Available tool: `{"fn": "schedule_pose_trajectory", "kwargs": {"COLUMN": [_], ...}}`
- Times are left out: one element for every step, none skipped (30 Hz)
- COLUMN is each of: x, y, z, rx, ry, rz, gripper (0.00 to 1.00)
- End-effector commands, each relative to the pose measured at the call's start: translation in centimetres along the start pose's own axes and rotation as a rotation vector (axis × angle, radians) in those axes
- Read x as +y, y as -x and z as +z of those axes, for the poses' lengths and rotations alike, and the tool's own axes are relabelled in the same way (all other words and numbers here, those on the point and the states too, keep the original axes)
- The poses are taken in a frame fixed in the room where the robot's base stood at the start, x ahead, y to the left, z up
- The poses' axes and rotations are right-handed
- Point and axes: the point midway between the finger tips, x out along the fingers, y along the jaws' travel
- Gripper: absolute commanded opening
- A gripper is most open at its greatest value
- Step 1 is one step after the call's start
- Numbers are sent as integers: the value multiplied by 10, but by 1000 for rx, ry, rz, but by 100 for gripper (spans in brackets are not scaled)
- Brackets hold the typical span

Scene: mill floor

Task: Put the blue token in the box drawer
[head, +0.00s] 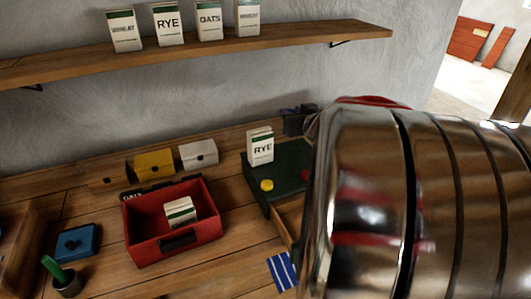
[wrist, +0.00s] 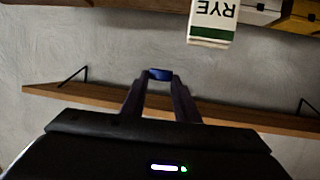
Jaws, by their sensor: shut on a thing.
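My gripper (wrist: 160,80) is shut on the blue token (wrist: 159,74), which shows between its fingertips in the wrist view, with the wall behind. In the head view my arm covers the right side and I cannot make out the token. The dark green box (head: 256,190) stands on the bench, partly hidden by my arm. Its wooden drawer (head: 284,228) appears pulled out at the front, with most of it hidden. A yellow token (head: 267,185) lies on the box top.
A RYE carton (head: 260,147) stands on the green box. A red bin (head: 150,250) holding a carton (head: 180,212) is to its left. A blue striped cloth (head: 281,271) lies in front. A wall shelf (head: 290,39) carries several cartons. A blue block (head: 76,243) sits farther left.

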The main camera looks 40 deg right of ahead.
Motion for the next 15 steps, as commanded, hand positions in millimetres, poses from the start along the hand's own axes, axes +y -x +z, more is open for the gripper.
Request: {"fn": "schedule_pose_trajectory", "kwargs": {"x": [1,2,2,2,2,3,3,3,3,3,3,3,3,3,3], "y": [0,0,1,1,1,1,1,0,0,-1,-2,-3,-4,-5,-7], "z": [0,0,0,0,0,1,1,2,4,6,9,13,17,21,27], "rx": [0,0,0,0,0,0,0,-1,-1,-2,-3,-3,-4,-4,-4], "ry": [-1,-1,-1,-1,-1,-2,-2,-2,-2,-2,-3,-4,-4,-5,-5], "rz": [2,3,4,4,5,5,5,5,5,5,5,5,4,4,5], "gripper": [7,7,7,7,7,7,7,7,7,7,7,7,7,7,7]}}
